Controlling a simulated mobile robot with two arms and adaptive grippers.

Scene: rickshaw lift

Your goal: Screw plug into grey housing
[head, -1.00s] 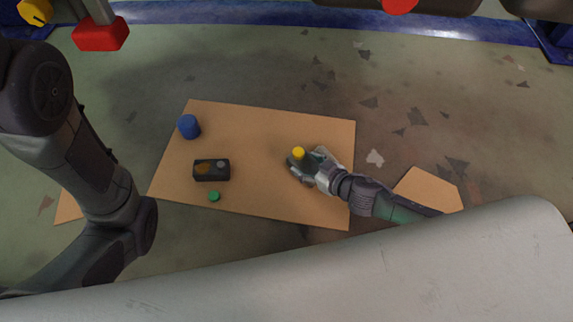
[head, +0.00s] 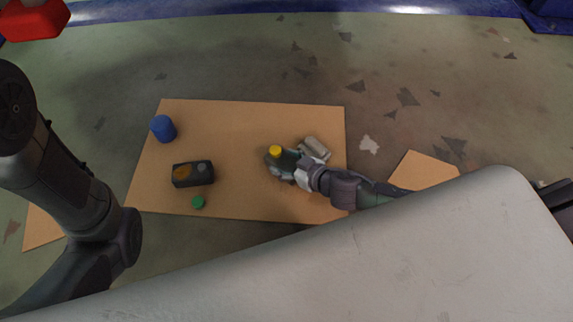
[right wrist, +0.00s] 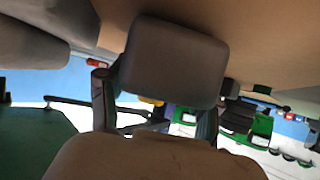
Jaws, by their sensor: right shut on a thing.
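My right gripper (head: 276,160) is over the right half of the brown board, shut on a yellow-topped piece (head: 275,151). The fingers hide the lower part of this piece. A light grey cylindrical shape (head: 315,149) lies just right of the fingers; I cannot tell whether it is the housing. A dark box (head: 193,173) with an orange and a grey spot on top sits on the left half of the board. In the right wrist view, a dark rounded block (right wrist: 175,60) fills the middle between the finger links. My left arm is at the left, its gripper out of frame.
The brown board (head: 235,120) also carries a blue cylinder (head: 163,128) at the upper left and a small green disc (head: 198,202) below the box. The board's middle is clear. A large pale surface (head: 400,270) covers the lower foreground.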

